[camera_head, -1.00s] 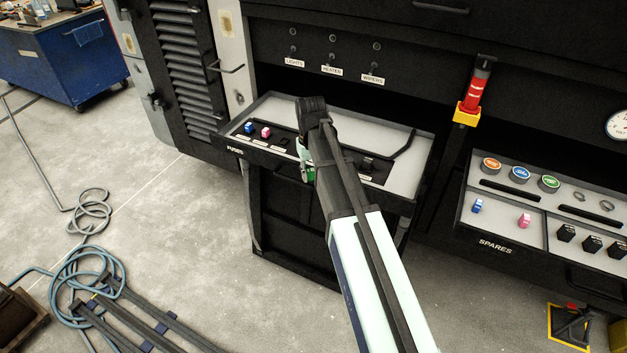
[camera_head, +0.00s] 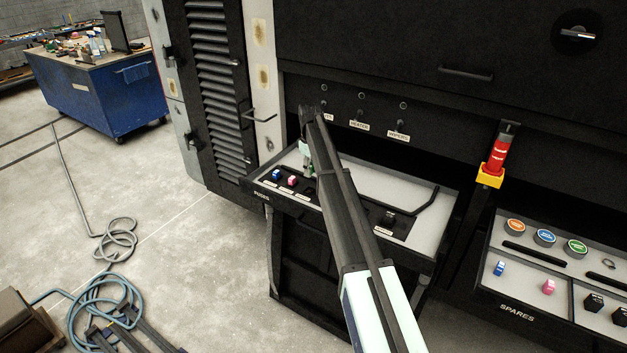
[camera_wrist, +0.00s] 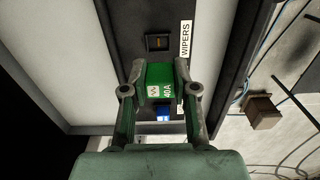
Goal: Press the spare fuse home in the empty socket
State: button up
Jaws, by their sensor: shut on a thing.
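My gripper (camera_wrist: 160,78) is shut on a green fuse marked 40A (camera_wrist: 159,82), held between the two fingers in the wrist view. An empty dark socket (camera_wrist: 158,42) beside the WIPERS label shows past the fuse, towards the top. The fuse is apart from this socket and covers part of the panel. A blue fuse (camera_wrist: 163,115) shows below it. In the head view my gripper (camera_head: 307,165) is over the fuse tray (camera_head: 410,175), near its blue fuse (camera_head: 276,175) and pink fuse (camera_head: 292,181). My arm hides the socket there.
A SPARES tray (camera_head: 575,300) at the right holds blue and pink fuses, round coloured caps and black parts. A red handle in a yellow holder (camera_head: 490,176) stands between the trays. Labelled switches (camera_head: 360,112) line the panel behind the fuse tray.

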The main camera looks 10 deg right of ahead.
jog(key=shift+w+f+b, duration=0.2)
jog(key=shift+f+b, duration=1.05)
jog(key=shift+f, duration=1.95)
jog(key=shift+f, duration=0.85)
dwell(1.2)
jog(key=o, duration=1.4)
jog(key=shift+r, duration=0.15)
jog(key=shift+r+p, duration=1.3)
jog(key=shift+r, duration=2.05)
